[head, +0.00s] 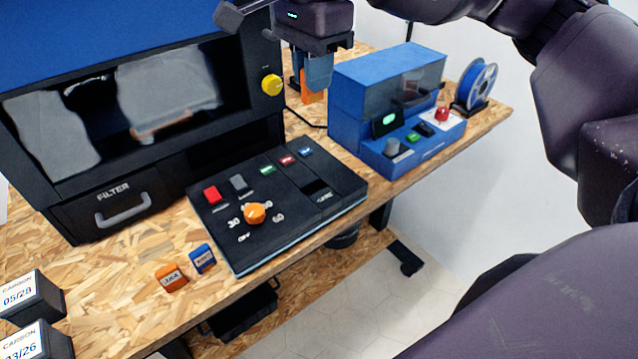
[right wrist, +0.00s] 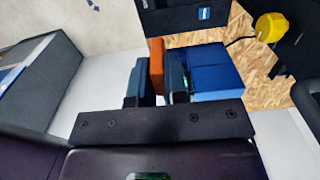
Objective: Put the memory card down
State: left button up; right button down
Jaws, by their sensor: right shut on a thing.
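My right gripper (head: 314,80) is shut on an orange piece (head: 309,92), which I take to be the memory card. It holds the piece upright above the back of the bench, between the black machine and the blue machine. Blue fingers hide part of it. In the right wrist view the orange piece (right wrist: 156,66) shows between the fingers. Its label cannot be read. My left gripper is not in view.
A black control panel (head: 335,195) with an orange knob (head: 255,213) stands in front. A blue machine (head: 360,95) and blue spool (head: 477,82) stand right. An orange tag (head: 171,279) and blue tag (head: 203,259) sit near the front edge, beside bare wood.

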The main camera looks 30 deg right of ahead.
send_near(314, 177)
notch_tip(314, 177, down, 2)
jog(key=s+a, duration=0.1)
jog(key=s, duration=0.1)
jog(key=shift+s+a+f+p, duration=0.15)
jog(key=shift+f+p, duration=0.3)
jog(key=shift+f, duration=2.2)
jog(key=shift+f, duration=0.25)
jog(key=c, duration=1.1)
grip_release()
jog(key=shift+r, duration=0.1)
jog(key=shift+c, duration=0.2)
